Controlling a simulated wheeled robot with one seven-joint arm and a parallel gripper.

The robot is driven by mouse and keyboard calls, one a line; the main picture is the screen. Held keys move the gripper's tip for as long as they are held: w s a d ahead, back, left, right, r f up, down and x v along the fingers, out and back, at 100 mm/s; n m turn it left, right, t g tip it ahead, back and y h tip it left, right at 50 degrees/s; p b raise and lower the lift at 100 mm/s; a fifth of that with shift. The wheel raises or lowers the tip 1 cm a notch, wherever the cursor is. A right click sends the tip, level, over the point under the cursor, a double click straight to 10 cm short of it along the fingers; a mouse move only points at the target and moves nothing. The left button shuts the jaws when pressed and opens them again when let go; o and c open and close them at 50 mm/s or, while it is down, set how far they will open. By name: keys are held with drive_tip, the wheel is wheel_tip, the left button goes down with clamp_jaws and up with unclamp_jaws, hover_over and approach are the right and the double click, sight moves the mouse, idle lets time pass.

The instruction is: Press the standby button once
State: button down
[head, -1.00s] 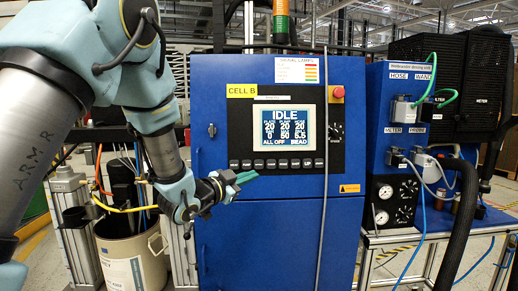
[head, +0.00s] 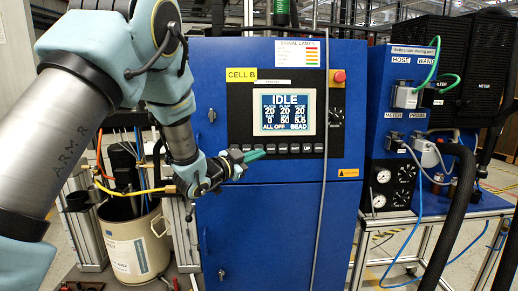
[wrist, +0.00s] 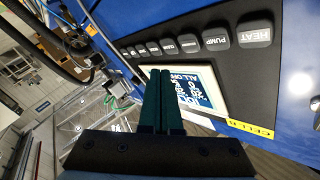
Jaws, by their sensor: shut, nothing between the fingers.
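The blue pump cabinet's black control panel has a row of dark buttons (head: 294,149) below its screen (head: 284,113), which reads IDLE and ALL OFF. The smaller labels, including any for standby, are too small to read. My gripper (head: 262,154) is shut and empty, its green fingers pointing at the left part of the row and overlapping its lower edge. In the wrist view my gripper (wrist: 161,72) lies across the screen. Contact cannot be told.
A red knob (head: 339,76) sits at the panel's upper right. A metering rig (head: 400,130) stands to the right, and a white drum (head: 135,245) stands at lower left.

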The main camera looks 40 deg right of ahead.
drive_tip(key=shift+w+d+f+b, duration=0.2)
drive_tip(key=shift+w+d, duration=0.4)
drive_tip(key=shift+w, duration=0.15)
drive_tip(key=shift+w+d+f+b, duration=0.2)
drive_tip(key=shift+w+d, duration=0.4)
drive_tip(key=shift+w, duration=0.15)
idle(1.0)
drive_tip(key=shift+w+d+b, duration=0.25)
drive_tip(key=shift+w+b, duration=0.1)
drive_tip(key=shift+w+d+f, duration=0.1)
drive_tip(key=shift+w+d, duration=0.15)
drive_tip(key=shift+w, duration=0.05)
idle(0.8)
drive_tip(key=shift+s, duration=0.1)
drive_tip(key=shift+s+a+b, duration=0.5)
drive_tip(key=shift+s+b, duration=0.05)
idle(0.3)
drive_tip(key=shift+s+a+r+b, duration=0.3)
drive_tip(key=shift+s+a+b, duration=0.1)
drive_tip(key=shift+s+a, duration=0.5)
drive_tip(key=shift+s+a+r+b, duration=0.35)
drive_tip(key=shift+s+a, duration=0.35)
drive_tip(key=shift+s, duration=0.35)
